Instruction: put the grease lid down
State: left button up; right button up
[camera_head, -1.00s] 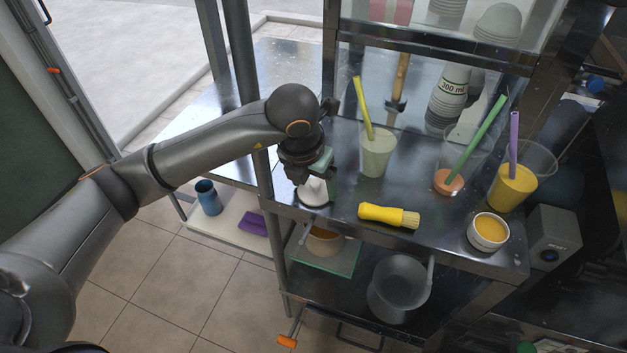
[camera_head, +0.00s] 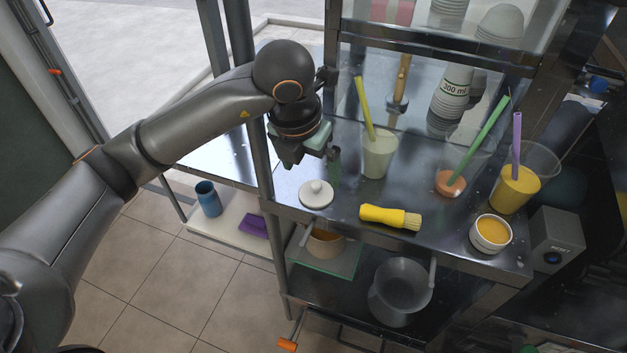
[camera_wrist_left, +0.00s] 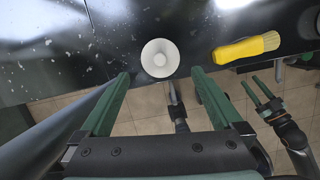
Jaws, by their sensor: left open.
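The grease lid (camera_head: 316,194), a round white disc with a small knob, lies flat, knob up, on the metal shelf near its front left corner. It also shows in the left wrist view (camera_wrist_left: 160,58), in line with the gap between the fingers. My left gripper (camera_head: 312,163) is open and empty, above and behind the lid, apart from it. Its two green fingers (camera_wrist_left: 159,74) are spread wide. My right gripper (camera_wrist_left: 257,90) shows small at the right of the left wrist view, its green fingers apart with nothing between them.
A yellow brush (camera_head: 390,216) lies right of the lid. Behind stand a pale cup with a yellow straw (camera_head: 379,155), an orange-bottomed cup (camera_head: 449,183) and a yellow drink (camera_head: 515,188). A small orange-filled bowl (camera_head: 490,233) stands at the right. A shelf post (camera_head: 262,150) rises left of the lid.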

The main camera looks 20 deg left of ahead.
pick_arm(q)
jog(key=v, duration=0.5)
jog(key=shift+s+r, duration=0.1)
jog(key=shift+r, duration=0.3)
